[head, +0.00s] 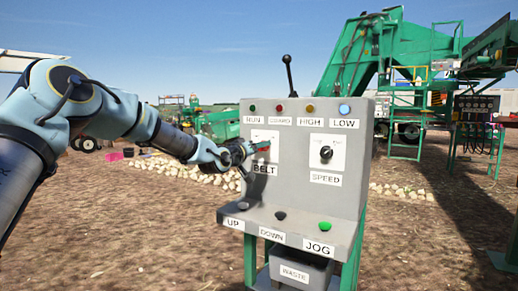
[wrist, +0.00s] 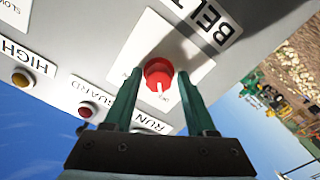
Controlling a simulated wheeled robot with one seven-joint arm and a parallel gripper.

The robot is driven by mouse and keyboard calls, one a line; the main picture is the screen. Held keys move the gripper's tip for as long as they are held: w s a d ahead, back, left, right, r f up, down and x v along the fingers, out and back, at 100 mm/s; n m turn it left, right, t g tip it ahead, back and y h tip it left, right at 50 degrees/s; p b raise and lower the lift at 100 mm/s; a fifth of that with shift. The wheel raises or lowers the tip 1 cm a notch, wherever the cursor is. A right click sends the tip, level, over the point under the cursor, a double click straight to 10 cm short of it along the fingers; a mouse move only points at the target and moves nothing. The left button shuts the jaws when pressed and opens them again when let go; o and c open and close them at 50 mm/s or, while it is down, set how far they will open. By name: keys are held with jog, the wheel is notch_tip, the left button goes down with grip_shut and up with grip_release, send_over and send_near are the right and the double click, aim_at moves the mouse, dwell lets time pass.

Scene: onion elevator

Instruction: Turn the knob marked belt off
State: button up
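The red belt knob (wrist: 158,73) sits on a white plate (wrist: 172,48) above the BELT label (wrist: 210,18) on the grey control panel. A white pointer mark on the knob points toward the bottom of the wrist view; the small lettering beside it is too small to read surely. Whether the tips reach past the knob's face I cannot tell. In the head view my gripper (head: 258,147) is at the BELT plate and mostly hides the knob.
The control panel (head: 355,125) also carries a black SPEED knob (head: 326,153) to the right. A row of lamps runs along the top, and a lever (head: 288,75) stands behind. UP, DOWN and JOG buttons (head: 325,226) sit on the lower ledge. A waste bin (head: 300,268) is below.

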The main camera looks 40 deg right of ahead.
jog(key=shift+o, duration=0.7)
jog(key=shift+r, duration=0.1)
jog(key=b+v, duration=0.1)
jog(key=v, duration=0.9)
jog(key=shift+a, duration=0.35)
jog(key=shift+s, duration=0.1)
